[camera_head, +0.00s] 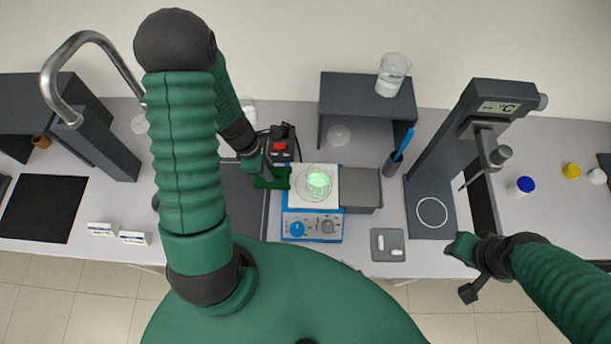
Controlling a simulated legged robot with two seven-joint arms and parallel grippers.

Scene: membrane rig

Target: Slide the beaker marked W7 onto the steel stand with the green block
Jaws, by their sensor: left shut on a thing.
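A glass beaker (318,183) with glowing green liquid stands on the white top of the blue hotplate (313,226); no W7 mark is legible. The steel stand (366,188), a grey box with a flat top, is right beside the hotplate. My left gripper (266,174) is at the hotplate's left side, shut on the green block (272,181). The block is left of the beaker; I cannot tell whether they touch. My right gripper (465,269) is at the bench's front edge, far right of the stand, its fingers apart and empty.
Another beaker (392,76) stands on a dark shelf (350,92) behind the hotplate. A pen cup (394,163) and a tall dark instrument (452,150) stand to the right. A small grey tray (387,245) lies in front. A sink (240,205) is left.

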